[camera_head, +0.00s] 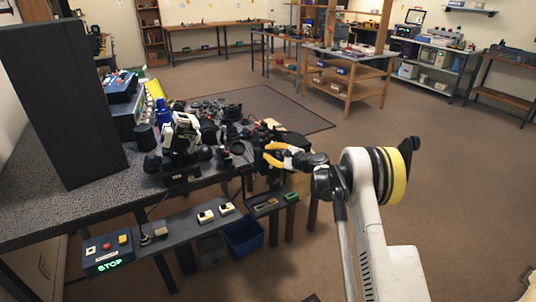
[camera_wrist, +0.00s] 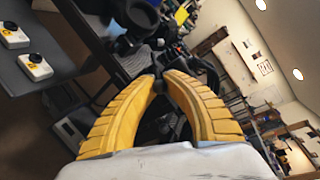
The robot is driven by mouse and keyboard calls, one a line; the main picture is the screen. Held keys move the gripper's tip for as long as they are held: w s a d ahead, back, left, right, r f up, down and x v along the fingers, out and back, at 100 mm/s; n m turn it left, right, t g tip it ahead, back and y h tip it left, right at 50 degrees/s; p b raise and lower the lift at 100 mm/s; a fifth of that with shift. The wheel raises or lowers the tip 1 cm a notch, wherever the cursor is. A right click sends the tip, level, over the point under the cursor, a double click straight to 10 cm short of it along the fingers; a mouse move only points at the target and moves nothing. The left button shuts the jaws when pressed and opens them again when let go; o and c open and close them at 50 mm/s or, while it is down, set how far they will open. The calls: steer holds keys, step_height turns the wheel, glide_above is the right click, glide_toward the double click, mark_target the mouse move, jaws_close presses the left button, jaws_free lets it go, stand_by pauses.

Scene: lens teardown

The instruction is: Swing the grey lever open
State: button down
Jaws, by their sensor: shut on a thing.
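My gripper (camera_head: 268,154) reaches left to the right end of the cluttered workbench in the head view. Its two yellow fingers come together at their tips in the wrist view (camera_wrist: 161,76). They are shut on a small dark grey piece (camera_wrist: 158,63), which looks like the grey lever. Most of it is hidden by the fingertips, so its angle cannot be told. A black device (camera_head: 291,141) stands just behind the fingers in the head view, and the lever cannot be made out there.
Black lens parts (camera_head: 228,112) crowd the bench left of my gripper. A control box reading STOP (camera_head: 107,254) and small white switch boxes (camera_head: 205,216) sit on a lower shelf. A blue bin (camera_head: 244,237) is below. The floor to the right is clear.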

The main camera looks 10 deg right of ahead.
steer(key=shift+w+d+n+g+y, duration=0.1)
steer(key=shift+w+n+g+y, duration=0.15)
steer(key=shift+n+g+y, duration=0.5)
steer(key=c, duration=1.4)
jaws_free()
steer(key=shift+o, duration=0.2)
steer(key=v, duration=1.2)
